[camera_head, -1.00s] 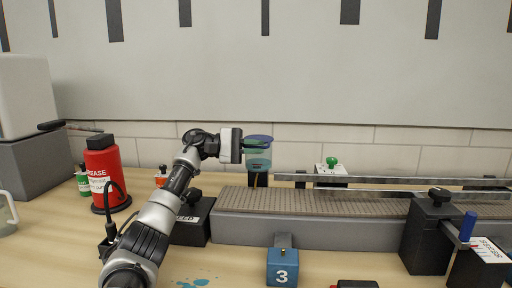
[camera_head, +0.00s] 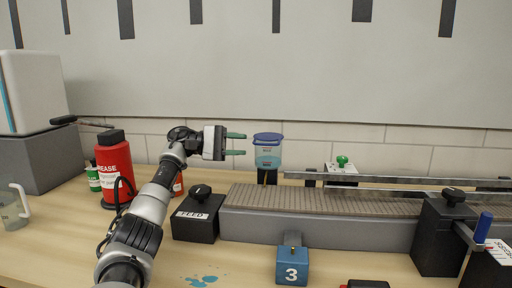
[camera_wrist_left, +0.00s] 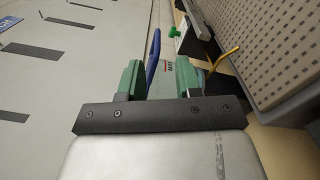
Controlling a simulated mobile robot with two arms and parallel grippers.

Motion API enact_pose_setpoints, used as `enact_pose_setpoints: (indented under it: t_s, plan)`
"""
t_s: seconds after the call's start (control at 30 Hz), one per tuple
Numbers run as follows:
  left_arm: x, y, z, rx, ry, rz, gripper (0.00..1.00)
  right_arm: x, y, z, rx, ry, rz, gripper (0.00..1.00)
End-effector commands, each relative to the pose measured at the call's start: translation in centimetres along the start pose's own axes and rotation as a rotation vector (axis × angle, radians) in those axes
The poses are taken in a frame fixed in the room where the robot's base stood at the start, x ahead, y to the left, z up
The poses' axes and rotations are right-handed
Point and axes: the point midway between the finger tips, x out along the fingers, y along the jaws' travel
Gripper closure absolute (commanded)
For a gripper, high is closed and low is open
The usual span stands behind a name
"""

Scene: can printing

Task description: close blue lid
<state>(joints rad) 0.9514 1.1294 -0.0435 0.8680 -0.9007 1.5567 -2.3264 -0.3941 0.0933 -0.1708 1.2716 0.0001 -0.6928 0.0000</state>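The blue lid (camera_head: 268,138) lies flat across the top of a clear bluish container (camera_head: 267,157) behind the left end of the conveyor. I cannot tell if it is fully seated. In the left wrist view the lid (camera_wrist_left: 153,55) shows edge-on as a blue strip, with the container partly hidden behind the fingers. My left gripper (camera_head: 239,145) is open and empty, its green fingers pointing right at the container with a small gap. The fingers (camera_wrist_left: 158,78) also show spread apart in the left wrist view. My right gripper is out of view.
The conveyor (camera_head: 320,200) runs right from the container. A black feed box (camera_head: 197,217) stands at its left end, and a red grease bottle (camera_head: 116,165) is further left. A blue block marked 3 (camera_head: 292,265) sits in front. A wall is close behind.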

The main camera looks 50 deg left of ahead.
Motion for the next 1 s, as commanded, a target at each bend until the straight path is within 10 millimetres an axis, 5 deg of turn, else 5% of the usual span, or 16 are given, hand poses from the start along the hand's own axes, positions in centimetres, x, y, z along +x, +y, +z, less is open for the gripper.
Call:
enact_pose_setpoints:
  t_s: [0.3, 1.0]
  plan:
    - [-3.8, 0.0, 0.0, 0.000, 0.000, 0.002, 0.66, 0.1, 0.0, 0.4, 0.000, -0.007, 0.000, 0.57]
    - [-4.0, 0.7, 0.2, 0.000, 0.000, 0.001, 0.66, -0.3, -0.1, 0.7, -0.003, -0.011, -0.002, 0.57]
